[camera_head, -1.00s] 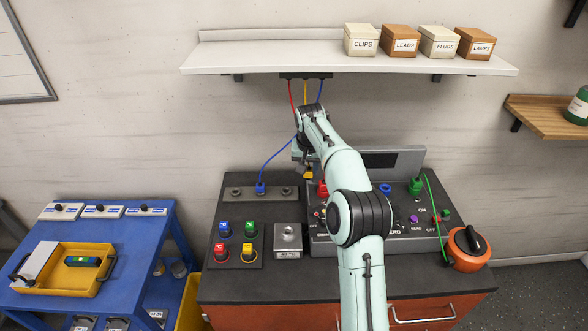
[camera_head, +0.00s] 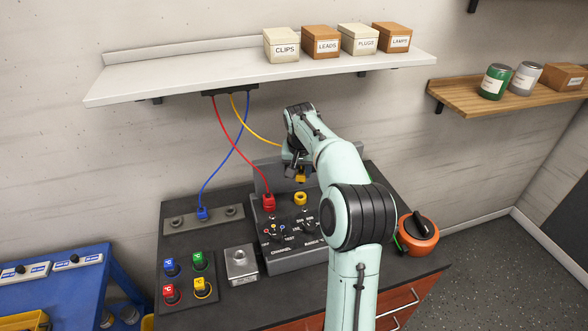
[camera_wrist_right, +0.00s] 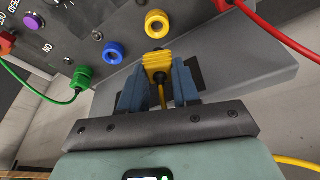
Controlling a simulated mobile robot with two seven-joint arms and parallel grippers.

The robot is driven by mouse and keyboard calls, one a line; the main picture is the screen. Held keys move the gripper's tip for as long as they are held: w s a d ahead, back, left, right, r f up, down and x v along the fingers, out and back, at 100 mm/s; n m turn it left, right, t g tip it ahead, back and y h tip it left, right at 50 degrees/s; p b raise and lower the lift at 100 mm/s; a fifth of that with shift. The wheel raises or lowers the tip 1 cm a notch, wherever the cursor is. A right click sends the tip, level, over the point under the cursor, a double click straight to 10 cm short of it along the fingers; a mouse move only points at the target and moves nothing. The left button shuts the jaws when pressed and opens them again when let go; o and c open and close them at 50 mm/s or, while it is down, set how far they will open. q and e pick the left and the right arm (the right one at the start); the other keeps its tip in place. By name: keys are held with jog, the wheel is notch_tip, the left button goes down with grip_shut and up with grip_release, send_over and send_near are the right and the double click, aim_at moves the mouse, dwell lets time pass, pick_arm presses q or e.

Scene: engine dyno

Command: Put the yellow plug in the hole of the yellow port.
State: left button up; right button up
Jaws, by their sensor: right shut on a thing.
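The yellow plug (camera_head: 300,179) is in the jaws of my right gripper (camera_head: 297,173), just above the yellow port (camera_head: 300,198) in the head view. In the right wrist view, the fingers of my right gripper (camera_wrist_right: 158,84) are shut on both sides of the yellow plug (camera_wrist_right: 157,64). Its yellow lead runs back between the fingers. The round yellow port (camera_wrist_right: 158,24), with a dark hole, lies just beyond the plug's front end. A small gap seems to show between them, and the plug is outside the hole. My left gripper is not in view.
The red plug (camera_head: 268,202) sits on the panel beside the yellow port, its red lead crossing the blue one. A blue port (camera_wrist_right: 113,53) and a green plug (camera_wrist_right: 82,76) sit on the yellow port's other side. A shelf (camera_head: 200,73) overhangs behind.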

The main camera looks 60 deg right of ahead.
aim_at(301, 181)
jog(key=shift+w+f, duration=0.1)
jog(key=shift+f, duration=0.05)
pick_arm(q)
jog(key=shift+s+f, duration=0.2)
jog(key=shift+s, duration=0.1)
pick_arm(e)
jog(key=shift+f, duration=0.4)
dwell(0.5)
dwell(0.6)
jog(key=shift+f+b, duration=0.5)
jog(key=shift+f, duration=0.3)
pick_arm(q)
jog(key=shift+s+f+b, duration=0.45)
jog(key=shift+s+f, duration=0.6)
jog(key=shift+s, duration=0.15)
pick_arm(e)
jog(key=shift+f, duration=1.05)
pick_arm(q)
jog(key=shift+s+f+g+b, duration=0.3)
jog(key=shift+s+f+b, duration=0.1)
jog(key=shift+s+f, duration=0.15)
pick_arm(e)
jog(key=shift+f, duration=0.95)
